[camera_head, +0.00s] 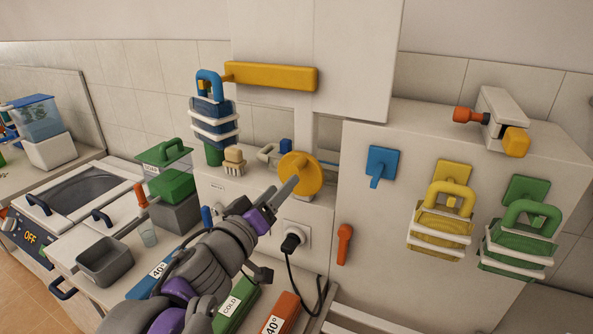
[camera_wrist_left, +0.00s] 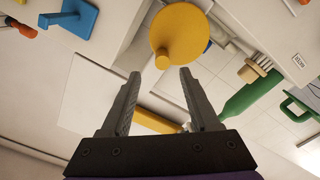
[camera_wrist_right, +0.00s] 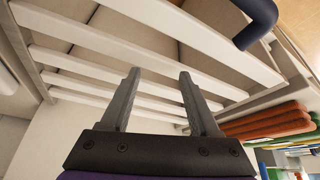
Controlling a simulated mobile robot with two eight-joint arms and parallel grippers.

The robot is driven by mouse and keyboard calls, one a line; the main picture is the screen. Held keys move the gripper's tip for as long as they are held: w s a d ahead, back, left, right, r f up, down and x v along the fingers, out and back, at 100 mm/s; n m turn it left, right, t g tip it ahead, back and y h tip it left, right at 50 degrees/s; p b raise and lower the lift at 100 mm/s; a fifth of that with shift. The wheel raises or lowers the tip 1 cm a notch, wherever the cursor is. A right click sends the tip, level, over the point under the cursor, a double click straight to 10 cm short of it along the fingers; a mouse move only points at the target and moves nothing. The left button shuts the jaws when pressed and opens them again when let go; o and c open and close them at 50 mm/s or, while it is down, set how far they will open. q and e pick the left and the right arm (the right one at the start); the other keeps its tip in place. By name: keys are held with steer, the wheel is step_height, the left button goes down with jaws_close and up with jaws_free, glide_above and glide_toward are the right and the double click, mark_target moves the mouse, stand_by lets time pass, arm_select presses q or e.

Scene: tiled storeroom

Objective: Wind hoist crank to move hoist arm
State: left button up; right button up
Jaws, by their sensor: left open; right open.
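The hoist crank is a yellow disc (camera_head: 301,176) on the front of the white hoist housing. It also shows in the left wrist view (camera_wrist_left: 182,28), with a round yellow knob (camera_wrist_left: 163,59) on its face. My left gripper (camera_head: 284,193) is open in front of the crank. In the left wrist view its fingertips (camera_wrist_left: 160,73) point at the knob, with nothing between them. My right gripper (camera_wrist_right: 159,74) is open and empty, facing white slats.
A black plug (camera_head: 291,242) with a cable sits below the crank. A wooden brush (camera_head: 234,160) stands left of it. Yellow (camera_head: 441,228) and green (camera_head: 517,249) baskets hang on the right. White slats (camera_wrist_right: 130,85) lie before my right gripper.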

mark_target(296, 169)
arm_select(q)
steer(key=p+x, duration=0.1)
steer(key=x, duration=0.7)
steer(key=shift+w, duration=0.2)
jaws_close()
